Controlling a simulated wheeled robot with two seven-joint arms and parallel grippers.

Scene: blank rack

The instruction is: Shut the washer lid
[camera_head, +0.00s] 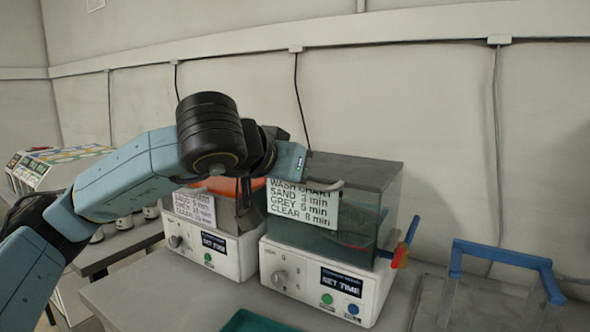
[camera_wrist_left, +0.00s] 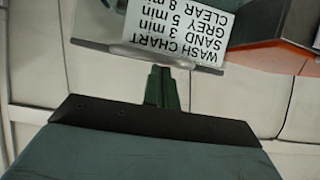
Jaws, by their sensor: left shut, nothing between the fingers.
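The washer (camera_head: 325,280) is the right-hand white machine with a see-through tank and a wash chart (camera_head: 302,205) on its front. Its dark grey lid (camera_head: 362,171) lies over the tank top and looks level; I see no clear gap, though the left part is hidden by my gripper. A pale handle bar (camera_head: 322,185) is at the lid's front edge. My left gripper (camera_head: 300,162) is shut and empty at the lid's front left, by the handle. In the left wrist view its fingers (camera_wrist_left: 166,90) are close to the bar (camera_wrist_left: 135,52); contact is unclear. My right gripper is out of view.
A second white machine (camera_head: 205,250) with an orange top stands close on the left. A blue-handled rack (camera_head: 500,254) stands at the right. A green tray (camera_head: 255,322) is at the bench's front edge.

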